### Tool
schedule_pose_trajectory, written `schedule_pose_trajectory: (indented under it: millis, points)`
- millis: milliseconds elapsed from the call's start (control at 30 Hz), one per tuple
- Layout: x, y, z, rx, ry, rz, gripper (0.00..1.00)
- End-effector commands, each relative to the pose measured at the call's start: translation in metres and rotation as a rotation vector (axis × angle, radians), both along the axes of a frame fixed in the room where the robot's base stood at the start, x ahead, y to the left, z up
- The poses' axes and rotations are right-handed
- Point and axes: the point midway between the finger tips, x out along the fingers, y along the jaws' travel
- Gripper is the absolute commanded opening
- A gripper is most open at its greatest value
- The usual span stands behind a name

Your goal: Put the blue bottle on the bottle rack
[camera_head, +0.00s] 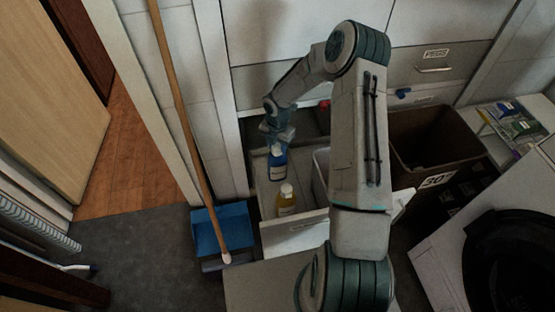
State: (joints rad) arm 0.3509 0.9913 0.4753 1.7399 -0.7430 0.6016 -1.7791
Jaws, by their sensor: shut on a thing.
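The blue bottle (278,164) has a pale cap and stands upright inside an open light-grey drawer (307,241). My gripper (277,141) is at the bottle's top, reaching down from above, and is shut on it. The fingertips are small and dark here, so their exact contact is hard to see. A second bottle, yellow with a white cap (286,200), stands in the same drawer, nearer the front. I cannot make out a bottle rack for certain in this view. My arm hides part of the drawer's right side.
A broom with a wooden handle (186,120) and a blue dustpan (222,230) stand left of the drawer. A brown bin (430,140) is on the right. A shelf with packets (515,125) and a white machine (440,260) are further right. Dark floor lies open at left.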

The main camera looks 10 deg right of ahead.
Motion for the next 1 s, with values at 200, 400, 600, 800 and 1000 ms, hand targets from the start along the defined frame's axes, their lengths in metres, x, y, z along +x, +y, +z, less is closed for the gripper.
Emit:
schedule_pose_trajectory:
  millis: [200, 400, 600, 800, 1000]
  points:
    - [0.001, 0.000, -0.022, -0.001, -0.002, 0.001, 0.00]
    - [0.000, 0.001, -0.044, 0.001, -0.001, 0.001, 0.00]
    - [0.001, 0.000, -0.062, 0.000, -0.003, 0.001, 0.00]
    - [0.000, 0.000, -0.062, 0.001, -0.001, 0.001, 0.53]
    - [0.000, 0.000, -0.061, 0.000, -0.001, 0.001, 0.70]
